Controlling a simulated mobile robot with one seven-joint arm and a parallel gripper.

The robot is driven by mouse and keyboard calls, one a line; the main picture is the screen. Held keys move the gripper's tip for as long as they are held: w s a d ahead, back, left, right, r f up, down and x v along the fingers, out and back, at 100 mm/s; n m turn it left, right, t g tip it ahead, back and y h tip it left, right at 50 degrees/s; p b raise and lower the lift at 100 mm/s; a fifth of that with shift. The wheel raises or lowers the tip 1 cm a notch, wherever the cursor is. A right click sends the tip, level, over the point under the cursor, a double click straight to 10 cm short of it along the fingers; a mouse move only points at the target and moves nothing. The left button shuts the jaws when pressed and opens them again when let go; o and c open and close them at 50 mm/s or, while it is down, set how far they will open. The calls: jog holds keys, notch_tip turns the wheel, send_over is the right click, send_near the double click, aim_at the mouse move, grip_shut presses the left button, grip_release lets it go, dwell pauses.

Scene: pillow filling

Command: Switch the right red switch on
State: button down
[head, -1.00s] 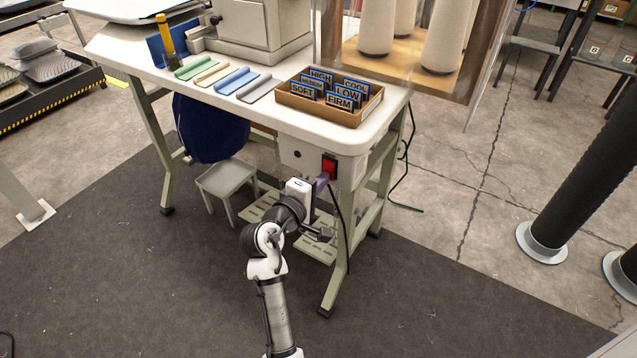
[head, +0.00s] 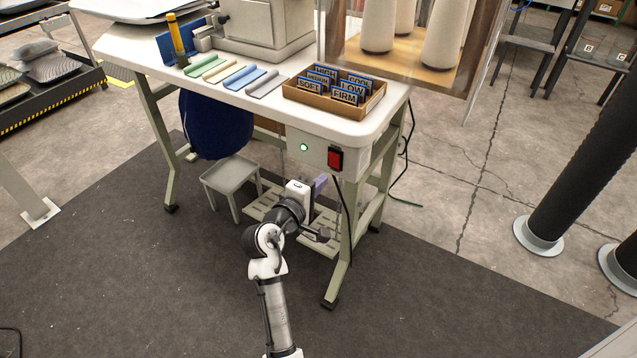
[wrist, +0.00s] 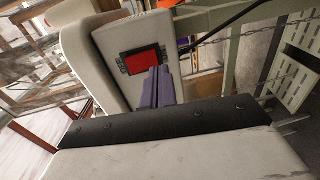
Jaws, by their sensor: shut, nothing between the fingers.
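The red switch (head: 335,158) is a red rocker in a black frame on the front box under the right end of the white table. It also shows in the wrist view (wrist: 144,60), with the fingertips just in front of its lower edge. A round indicator (head: 303,147) left of the switch glows green. My gripper (head: 320,182) has purple fingers, closed together and empty, a little below and left of the switch in the head view. I cannot tell whether the fingertips touch the switch.
A cardboard box (head: 330,108) of labelled cards stands on the table (head: 240,100) above the switch. A table leg and black cable (head: 347,215) are right of my gripper. A grey stool (head: 232,178) stands left.

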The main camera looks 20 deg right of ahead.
jog(key=s+a+f+b, duration=0.1)
jog(key=s+a+b, duration=0.1)
jog(key=s+a, duration=0.4)
jog(key=shift+a, duration=0.95)
jog(key=shift+f, duration=0.1)
